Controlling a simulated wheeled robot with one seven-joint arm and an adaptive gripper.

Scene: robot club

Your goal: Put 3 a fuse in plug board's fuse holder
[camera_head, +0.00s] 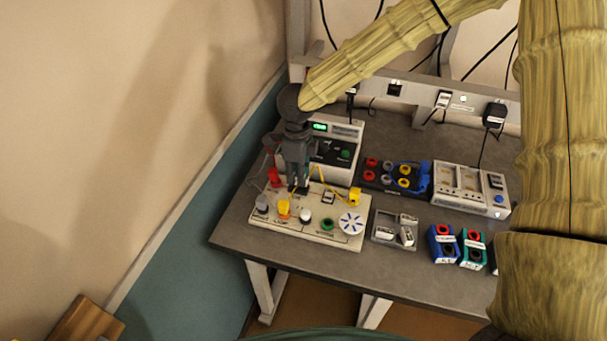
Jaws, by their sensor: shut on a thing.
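The plug board (338,237) is a pale panel at the front left of the table. It bears grey, yellow, white and green knobs and a white round dial (350,223). My gripper (298,188) points down over the back left part of the board, with its fingertips close to the surface. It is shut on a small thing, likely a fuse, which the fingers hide. I cannot tell whether that thing touches the board. The fuse holder cannot be made out for certain; the gripper covers that area. A grey tray (374,234) to the right holds several small white pieces.
A meter box with a green display (320,127) stands right behind my gripper. A dark block with coloured sockets (383,178) and a white charger-like unit (460,187) stand to the right. Blue (442,243) and green (472,248) blocks are near the front edge. A wall borders the left.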

